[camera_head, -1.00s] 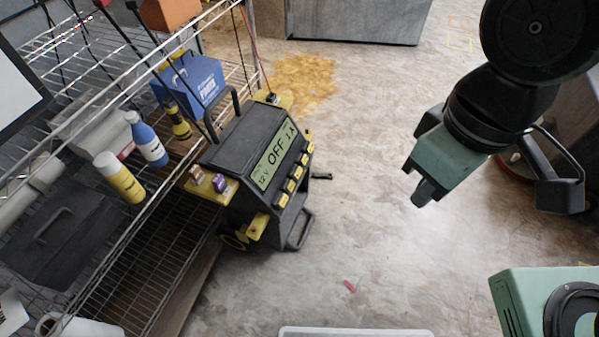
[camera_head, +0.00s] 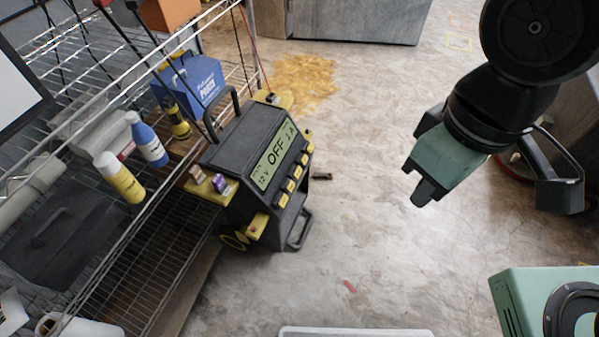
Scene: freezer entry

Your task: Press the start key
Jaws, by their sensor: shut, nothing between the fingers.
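A black battery charger (camera_head: 240,150) with yellow fittings stands left of centre beside the wire shelf. Its green display (camera_head: 276,155) reads "12 V", "OFF" and "2 A". A row of yellow keys (camera_head: 290,185) runs below the display; their labels are too small to read, so I cannot tell which is the start key. My gripper (camera_head: 423,195) is shut and empty, pointing down and left. It hangs to the right of the charger, well apart from the keys.
A wire shelf (camera_head: 150,245) along the left holds a yellow bottle (camera_head: 125,183), a blue bottle (camera_head: 150,145) and a blue box (camera_head: 195,82). A small dark item (camera_head: 322,177) lies on the floor right of the charger. The floor (camera_head: 370,130) between charger and gripper is otherwise largely clear.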

